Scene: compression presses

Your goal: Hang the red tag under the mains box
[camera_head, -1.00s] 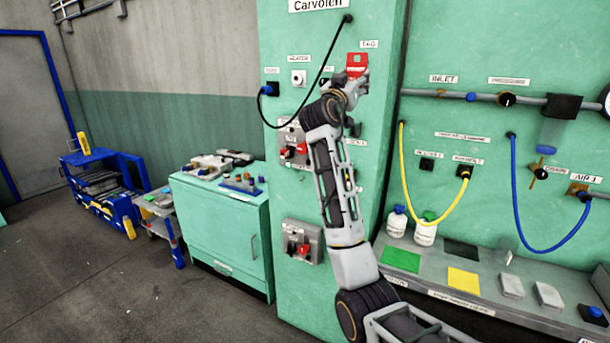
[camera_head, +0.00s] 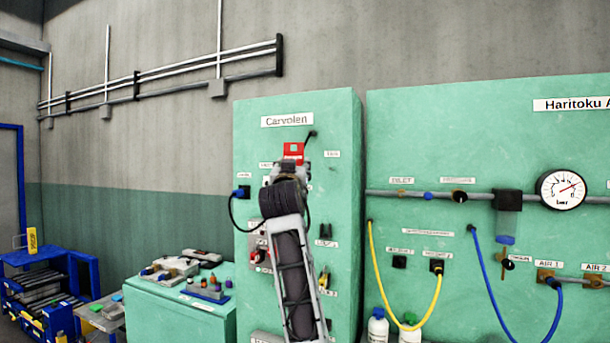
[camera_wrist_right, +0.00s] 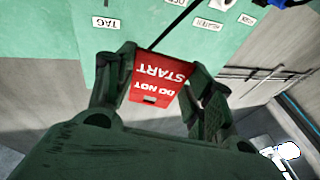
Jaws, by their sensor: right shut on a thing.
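The red tag (camera_head: 293,152) is in my right gripper (camera_head: 291,170), in front of the upper part of the green cabinet. In the right wrist view the tag (camera_wrist_right: 160,80) reads "DO NOT START", upside down, and sits between both fingers of my right gripper (camera_wrist_right: 161,66). A grey switch box (camera_head: 257,250) with a red knob is on the cabinet front, below and left of the tag. My right arm partly hides it. I cannot read which box is the mains box. My left gripper is not in view.
The cabinet (camera_head: 345,120) carries a dark cable (camera_head: 231,212) looping from a blue plug, close to my right arm. To the right, a panel has a pipe, a gauge (camera_head: 562,190), and yellow and blue hoses. A lower green cabinet (camera_head: 180,315) with items on top stands left.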

